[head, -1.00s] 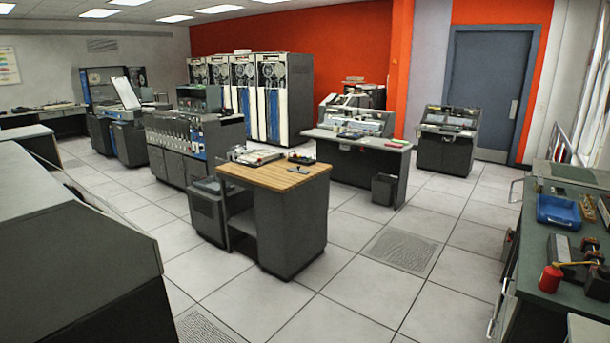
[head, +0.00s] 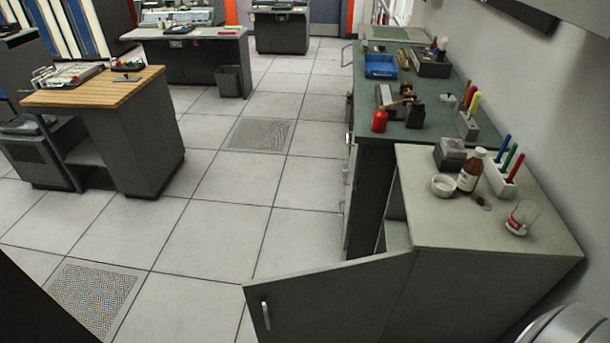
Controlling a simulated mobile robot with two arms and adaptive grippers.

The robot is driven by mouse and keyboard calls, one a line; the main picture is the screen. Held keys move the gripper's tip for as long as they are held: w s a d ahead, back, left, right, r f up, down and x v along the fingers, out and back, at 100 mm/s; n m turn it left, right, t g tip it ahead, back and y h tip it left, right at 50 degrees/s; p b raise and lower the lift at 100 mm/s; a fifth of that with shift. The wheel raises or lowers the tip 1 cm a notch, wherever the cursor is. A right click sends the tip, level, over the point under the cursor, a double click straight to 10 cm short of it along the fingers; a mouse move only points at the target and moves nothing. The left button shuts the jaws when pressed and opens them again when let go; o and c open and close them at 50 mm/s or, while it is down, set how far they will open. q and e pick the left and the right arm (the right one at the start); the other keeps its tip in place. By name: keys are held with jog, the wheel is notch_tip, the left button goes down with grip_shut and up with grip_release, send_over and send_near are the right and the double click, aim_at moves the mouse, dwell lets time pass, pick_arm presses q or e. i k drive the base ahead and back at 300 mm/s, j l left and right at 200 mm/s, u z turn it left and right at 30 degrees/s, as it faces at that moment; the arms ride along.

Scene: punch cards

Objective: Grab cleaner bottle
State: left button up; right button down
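A brown bottle (head: 471,171) with a white cap and a pale label stands upright on the light top of a grey cabinet (head: 430,216) at the right. It is the likely cleaner bottle, but its label is too small to read. A small white bowl (head: 444,186) stands just left of it, and a white rack (head: 499,180) with colored pens stands close at its right. Neither of my grippers is in view.
The cabinet's door (head: 325,296) stands open into the floor space at its left. A clear glass (head: 522,218) is near the right edge. A green-topped bench (head: 428,131) behind holds a red can (head: 379,121) and a blue tray (head: 381,66). The tiled floor (head: 210,235) at left is clear.

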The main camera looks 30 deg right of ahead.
aim_at(471, 170)
jog(key=z, duration=1)
